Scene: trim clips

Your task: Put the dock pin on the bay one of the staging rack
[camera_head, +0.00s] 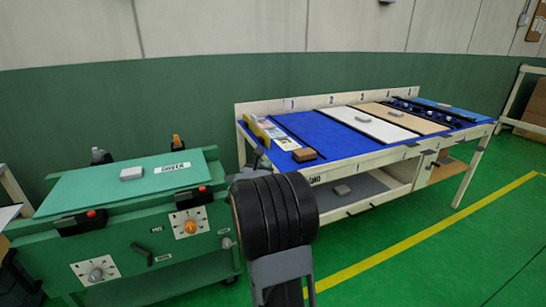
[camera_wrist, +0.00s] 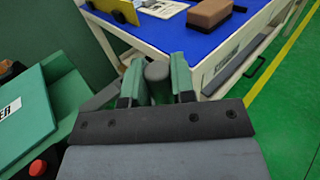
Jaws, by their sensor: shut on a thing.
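My gripper (camera_wrist: 156,74) is shut on a grey round-ended pin, which I take for the dock pin (camera_wrist: 157,70), held upright between the green fingers. The staging rack (camera_head: 268,108) is a cream table with a numbered back rail. Its bay one (camera_head: 296,124) is the blue strip at the left end, under the number 1. In the wrist view the rack's blue top (camera_wrist: 205,38) lies beyond the fingertips, and the pin appears apart from it.
A brown block (camera_head: 304,155), a yellow angled piece (camera_head: 256,127) and a printed sheet (camera_head: 280,138) lie at the rack's left end. Small grey pieces sit on the white panel (camera_head: 375,125) and the tan panel. A green console (camera_head: 90,190) with knobs stands left.

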